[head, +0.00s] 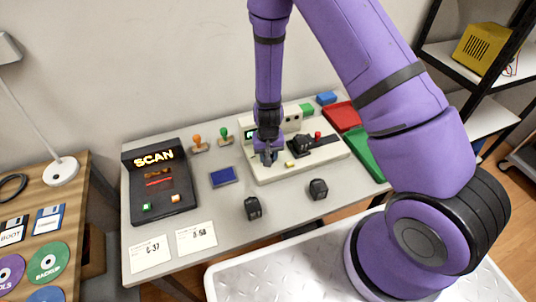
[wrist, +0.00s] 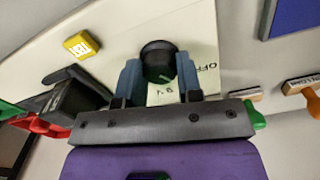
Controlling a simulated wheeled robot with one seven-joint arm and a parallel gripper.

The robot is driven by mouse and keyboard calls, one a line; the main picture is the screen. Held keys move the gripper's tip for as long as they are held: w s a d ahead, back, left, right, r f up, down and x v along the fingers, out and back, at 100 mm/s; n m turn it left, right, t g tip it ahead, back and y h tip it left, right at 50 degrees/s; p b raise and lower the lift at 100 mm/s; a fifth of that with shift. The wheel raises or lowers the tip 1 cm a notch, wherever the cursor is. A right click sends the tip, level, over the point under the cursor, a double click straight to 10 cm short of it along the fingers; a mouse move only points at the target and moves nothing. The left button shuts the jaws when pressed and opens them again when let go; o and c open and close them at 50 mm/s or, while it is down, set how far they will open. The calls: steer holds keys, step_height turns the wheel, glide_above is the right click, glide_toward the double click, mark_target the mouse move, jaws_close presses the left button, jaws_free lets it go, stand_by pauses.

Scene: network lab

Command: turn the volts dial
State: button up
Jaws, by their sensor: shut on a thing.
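The volts dial (wrist: 158,52) is a round black knob on a cream instrument (head: 338,155). In the wrist view it sits between the two blue-grey fingers of my gripper (wrist: 158,68), which are shut on its sides. In the head view my gripper (head: 267,157) is down at the left part of the instrument and hides the dial. A small display with green characters (head: 250,134) is partly hidden behind my gripper.
A yellow button (wrist: 82,45) and a black fixture (head: 303,146) with a red knob stand to the dial's right in the head view. A blue pad (head: 223,177), SCAN console (head: 157,183), stamps (head: 198,143) and two black blocks (head: 318,189) are nearby.

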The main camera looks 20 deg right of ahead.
steer(key=shift+m, duration=0.7)
steer(key=o, duration=0.9)
step_height(320, 180, up, 11)
steer(key=shift+f, duration=0.1)
stand_by(0.5)
